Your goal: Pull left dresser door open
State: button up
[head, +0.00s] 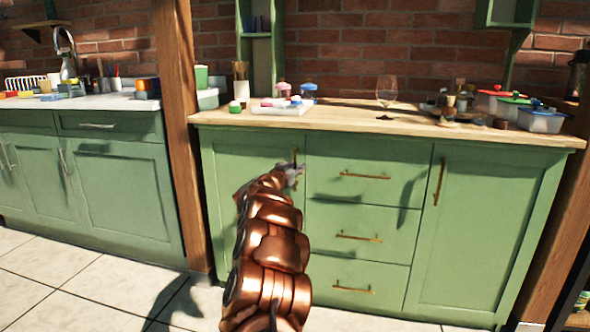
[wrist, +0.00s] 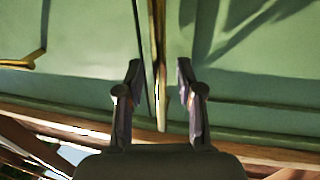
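The green dresser's left door (head: 228,158) appears closed in the head view, partly hidden behind my copper arm. Its upright brass handle (head: 295,156) is near the door's right edge, just beyond my gripper (head: 292,173). In the wrist view, which looks upside down, my gripper (wrist: 158,88) is open. The handle (wrist: 159,70) lies between its two dark fingers, with visible room on both sides. I cannot tell how deep the handle is between them. The left door also shows on the right of the wrist view (wrist: 240,55).
Drawers with brass pulls (head: 358,238) fill the dresser's middle, and a right door (head: 475,230) has its own handle. The wooden countertop (head: 345,118) carries a wine glass (head: 387,90), tubs and jars. A wooden post (head: 178,130) stands left of the dresser. Tiled floor (head: 60,285) is clear at left.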

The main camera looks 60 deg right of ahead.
grip_shut()
dwell(0.7)
